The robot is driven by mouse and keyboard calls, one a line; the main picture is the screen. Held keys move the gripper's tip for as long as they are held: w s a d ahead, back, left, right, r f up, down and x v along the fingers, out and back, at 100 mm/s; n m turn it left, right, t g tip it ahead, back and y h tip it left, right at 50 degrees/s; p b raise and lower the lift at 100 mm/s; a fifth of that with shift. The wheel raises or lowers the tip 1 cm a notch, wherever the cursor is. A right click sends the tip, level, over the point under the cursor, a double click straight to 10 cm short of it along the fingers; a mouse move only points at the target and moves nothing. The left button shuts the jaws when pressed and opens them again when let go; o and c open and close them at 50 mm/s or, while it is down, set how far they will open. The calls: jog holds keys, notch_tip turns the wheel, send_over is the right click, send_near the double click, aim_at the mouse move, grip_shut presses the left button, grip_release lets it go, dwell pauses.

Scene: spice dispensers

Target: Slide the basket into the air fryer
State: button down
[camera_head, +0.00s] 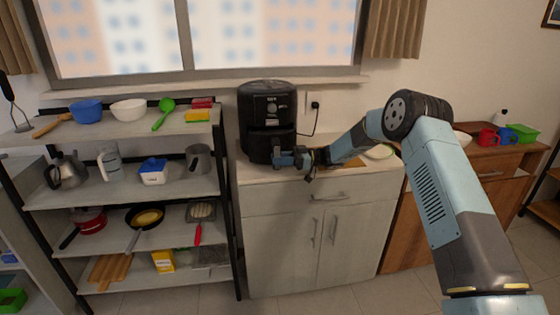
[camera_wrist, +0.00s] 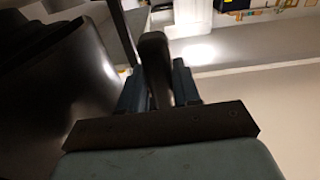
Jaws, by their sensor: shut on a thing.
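The black air fryer (camera_head: 267,110) stands upright on the white cabinet's top, under the window. Its basket (camera_head: 262,145) is the lower front part; my gripper and arm hide some of it, and I cannot tell how far it is pushed in. My gripper (camera_head: 291,158) is at the front of the air fryer, shut on the basket's handle. In the wrist view the dark handle (camera_wrist: 154,65) stands between the two fingers of my gripper (camera_wrist: 158,90). The dark rounded body of the air fryer or basket (camera_wrist: 60,90) fills the left of that view.
A shelf rack (camera_head: 130,192) with bowls, a kettle and pans stands close to the left. A plate (camera_head: 379,153) lies on the counter to the right of my gripper. A cord runs from the wall socket (camera_head: 315,105) behind the air fryer. A wooden cabinet (camera_head: 480,185) with cups stands further right.

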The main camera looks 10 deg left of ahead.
jog(key=shift+w+a, duration=0.3)
jog(key=shift+w, duration=0.45)
jog(key=c, duration=0.7)
grip_release()
jog(key=shift+d, duration=0.15)
jog(key=shift+v, duration=4.05)
jog(key=shift+c, duration=0.3)
